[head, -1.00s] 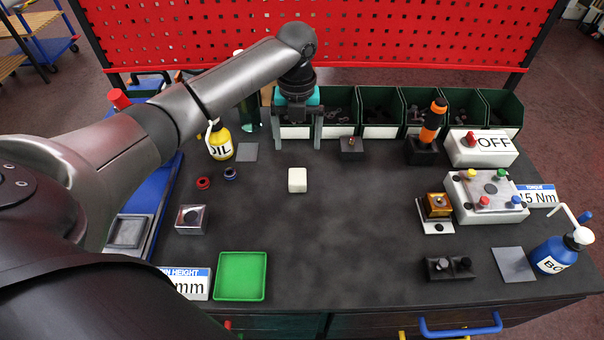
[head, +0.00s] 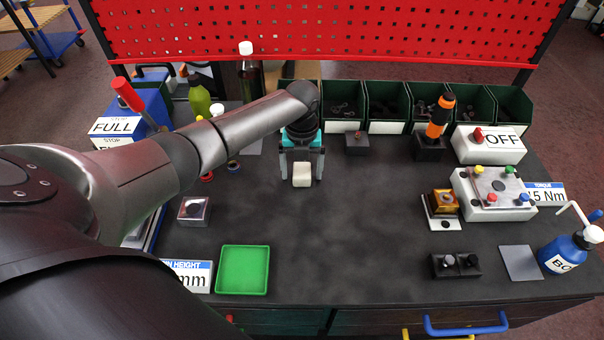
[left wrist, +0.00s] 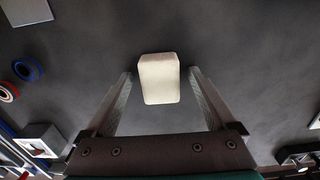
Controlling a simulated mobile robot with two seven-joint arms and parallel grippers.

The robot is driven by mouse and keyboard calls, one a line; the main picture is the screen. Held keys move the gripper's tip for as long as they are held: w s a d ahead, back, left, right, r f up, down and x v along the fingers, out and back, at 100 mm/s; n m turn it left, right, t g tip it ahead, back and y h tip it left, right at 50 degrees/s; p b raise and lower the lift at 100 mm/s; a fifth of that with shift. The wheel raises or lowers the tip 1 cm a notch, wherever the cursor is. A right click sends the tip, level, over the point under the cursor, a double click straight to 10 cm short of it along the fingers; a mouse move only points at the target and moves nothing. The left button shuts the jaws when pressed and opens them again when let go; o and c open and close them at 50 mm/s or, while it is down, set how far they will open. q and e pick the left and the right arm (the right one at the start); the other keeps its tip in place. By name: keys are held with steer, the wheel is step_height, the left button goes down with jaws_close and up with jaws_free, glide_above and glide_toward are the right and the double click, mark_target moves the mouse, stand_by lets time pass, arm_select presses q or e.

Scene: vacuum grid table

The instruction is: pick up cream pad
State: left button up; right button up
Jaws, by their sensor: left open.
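The cream pad (head: 302,174) is a small block with rounded edges on the dark table, left of the middle. My left gripper (head: 302,178) is open above it, with one finger on each side of the pad in the head view. In the left wrist view, the pad (left wrist: 159,78) lies around the fingertips (left wrist: 160,73), with a gap on both sides and nothing touching it. I cannot tell how high the fingertips are above the table. My right gripper does not show.
A green tray (head: 243,270) lies at the front left and a metal block (head: 194,210) left of the pad. Dark green bins (head: 386,112) line the back. A small dark block with a knob (head: 356,143) stands right of the gripper. The table's middle is clear.

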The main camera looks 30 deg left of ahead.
arm_select(q)
steer(key=shift+c, duration=0.2)
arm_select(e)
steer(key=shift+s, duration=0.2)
arm_select(q)
steer(key=shift+c, duration=0.8)
jaws_close()
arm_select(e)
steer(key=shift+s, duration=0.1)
arm_select(q)
steer(key=shift+r, duration=0.1)
